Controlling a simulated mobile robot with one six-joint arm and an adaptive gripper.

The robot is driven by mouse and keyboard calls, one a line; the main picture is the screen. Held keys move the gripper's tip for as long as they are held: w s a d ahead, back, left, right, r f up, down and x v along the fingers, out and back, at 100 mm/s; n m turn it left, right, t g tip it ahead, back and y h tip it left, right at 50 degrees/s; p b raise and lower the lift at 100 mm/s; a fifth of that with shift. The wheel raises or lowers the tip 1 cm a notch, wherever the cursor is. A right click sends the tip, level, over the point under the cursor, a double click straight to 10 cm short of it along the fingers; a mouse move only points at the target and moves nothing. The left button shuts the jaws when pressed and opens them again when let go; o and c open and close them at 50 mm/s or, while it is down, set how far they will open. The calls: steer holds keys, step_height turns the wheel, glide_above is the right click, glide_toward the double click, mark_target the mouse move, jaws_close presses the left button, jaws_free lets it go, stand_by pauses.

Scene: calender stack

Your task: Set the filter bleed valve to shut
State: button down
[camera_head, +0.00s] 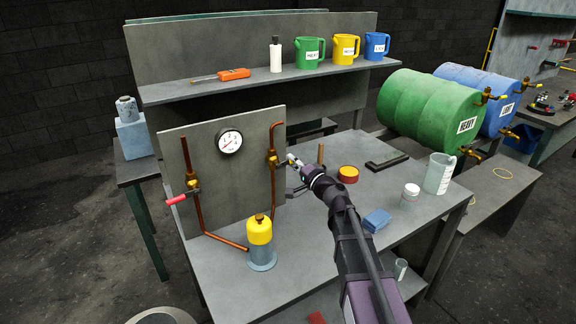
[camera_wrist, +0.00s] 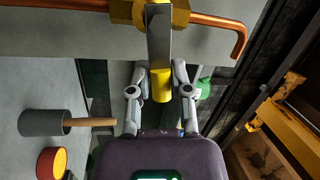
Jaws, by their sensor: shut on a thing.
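A brass valve (camera_head: 273,157) sits on the right copper pipe of the grey panel (camera_head: 240,180). In the wrist view its brass body (camera_wrist: 180,12) is at the top, with a flat metal lever (camera_wrist: 158,42) ending in a yellow grip (camera_wrist: 161,88). My gripper (camera_head: 293,161) is shut on this yellow grip, one finger on each side; it also shows in the wrist view (camera_wrist: 161,72). In the head view the lever points right, across the pipe, partly hidden by my gripper. A second valve (camera_head: 191,182) with a red grip (camera_head: 176,199) is on the left pipe. No label tells which is the bleed valve.
A pressure gauge (camera_head: 230,141) is on the panel. A yellow-topped filter (camera_head: 260,240) stands in front. A wooden-handled tool (camera_wrist: 60,122), a red-and-yellow round item (camera_head: 348,174), a blue block (camera_head: 377,220) and a clear jug (camera_head: 439,174) are on the bench.

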steer(key=shift+d+f+m+t+b, duration=0.15)
steer(key=shift+f+m+t+b, duration=0.25)
steer(key=shift+m, duration=0.8)
steer(key=c, duration=0.6)
jaws_free()
steer(key=shift+s, duration=0.15)
